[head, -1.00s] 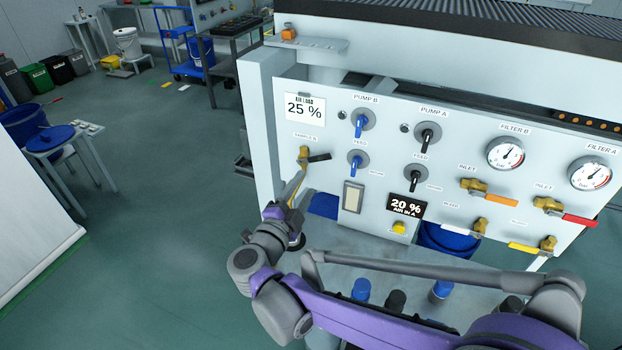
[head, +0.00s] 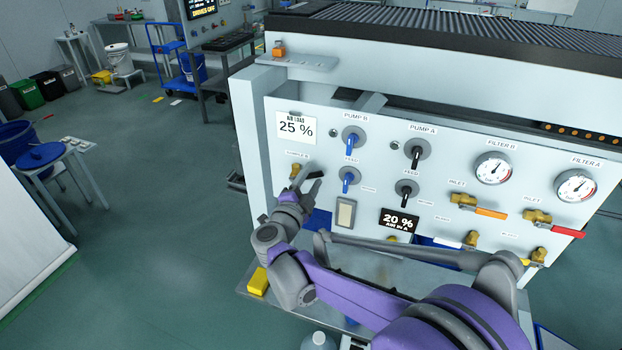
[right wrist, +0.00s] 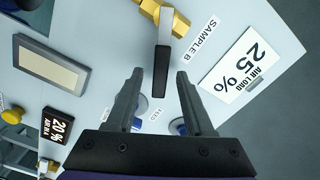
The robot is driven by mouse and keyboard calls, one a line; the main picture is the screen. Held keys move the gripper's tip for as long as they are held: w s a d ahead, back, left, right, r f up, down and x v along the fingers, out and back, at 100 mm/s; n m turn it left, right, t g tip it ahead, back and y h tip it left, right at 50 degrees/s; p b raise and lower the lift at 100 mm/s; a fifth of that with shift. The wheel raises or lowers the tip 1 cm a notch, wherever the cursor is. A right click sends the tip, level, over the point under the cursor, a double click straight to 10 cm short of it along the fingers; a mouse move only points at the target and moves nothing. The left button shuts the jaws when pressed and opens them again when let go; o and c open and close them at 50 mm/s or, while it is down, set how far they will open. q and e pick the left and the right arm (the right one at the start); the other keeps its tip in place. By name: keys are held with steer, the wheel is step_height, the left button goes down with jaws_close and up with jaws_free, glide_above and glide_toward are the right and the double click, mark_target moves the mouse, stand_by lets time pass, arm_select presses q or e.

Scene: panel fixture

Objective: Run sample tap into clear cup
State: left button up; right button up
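The sample tap, a brass valve (head: 297,171) labelled SAMPLE B, is at the left of the white panel. Its black lever (right wrist: 162,68) points between my right gripper's fingers in the right wrist view, with a gap on each side. My right gripper (head: 307,187) is at the tap in the head view; in the right wrist view the gripper (right wrist: 159,85) is open and holds nothing. My arm hides the space below the tap. I cannot make out a clear cup in either view. My left gripper is not in view.
The panel (head: 455,165) carries pump knobs, gauges and filter valves with orange (head: 490,213) and red (head: 567,231) levers. A shelf below holds a yellow block (head: 258,282). A display (head: 399,221) reads 20 %. Open floor lies to the left.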

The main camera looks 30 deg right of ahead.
jaws_close()
stand_by(1.3)
